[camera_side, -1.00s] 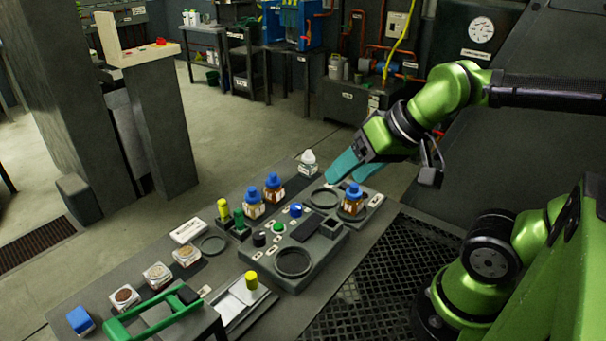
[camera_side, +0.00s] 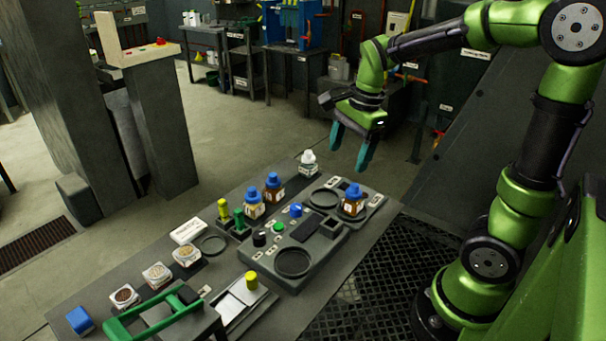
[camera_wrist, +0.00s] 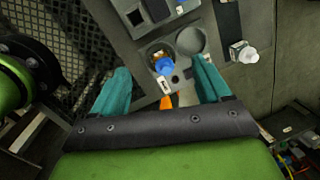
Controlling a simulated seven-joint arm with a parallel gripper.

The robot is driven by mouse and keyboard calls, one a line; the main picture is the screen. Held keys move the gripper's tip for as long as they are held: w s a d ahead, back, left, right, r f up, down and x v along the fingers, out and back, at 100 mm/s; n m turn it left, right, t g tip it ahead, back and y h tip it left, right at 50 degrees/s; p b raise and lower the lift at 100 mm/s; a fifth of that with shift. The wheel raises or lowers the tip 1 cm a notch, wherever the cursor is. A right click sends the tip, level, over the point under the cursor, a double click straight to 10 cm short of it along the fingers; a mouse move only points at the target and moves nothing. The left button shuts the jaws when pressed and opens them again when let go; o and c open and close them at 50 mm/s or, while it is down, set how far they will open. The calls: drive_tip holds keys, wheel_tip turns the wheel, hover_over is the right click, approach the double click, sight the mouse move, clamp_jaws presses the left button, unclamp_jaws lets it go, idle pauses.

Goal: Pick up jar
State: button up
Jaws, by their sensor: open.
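My gripper (camera_side: 348,157) is open and empty, pointing down above the far right end of the bench. Below it, a brown jar with a blue cap (camera_side: 352,202) stands upright on the grey panel. In the wrist view this blue-capped jar (camera_wrist: 165,66) shows between my fingertips (camera_wrist: 160,68), below them and apart. Two similar brown jars (camera_side: 273,187) (camera_side: 252,205) stand left of the panel. A white-capped jar (camera_side: 308,164) stands at the bench's far end; it also shows in the wrist view (camera_wrist: 243,52). Several small square sample jars (camera_side: 157,275) stand at the near left.
The grey panel (camera_side: 328,248) carries round recesses and coloured knobs. A green-handled frame (camera_side: 150,318) stands at the near edge. Yellow-topped pieces (camera_side: 251,280) stand on the bench. A dark floor grating (camera_side: 375,290) lies right of the bench.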

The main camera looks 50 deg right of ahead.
sight(353, 197)
drive_tip(key=d+m+g, duration=0.2)
drive_tip(key=d+m, duration=0.3)
drive_tip(key=m, duration=1)
drive_tip(key=shift+h, duration=0.3)
drive_tip(key=f, duration=1.6)
drive_tip(key=shift+w+d+f, duration=0.2)
drive_tip(key=shift+w+f, duration=0.05)
drive_tip(key=shift+w, duration=0.1)
drive_tip(key=shift+c, duration=0.2)
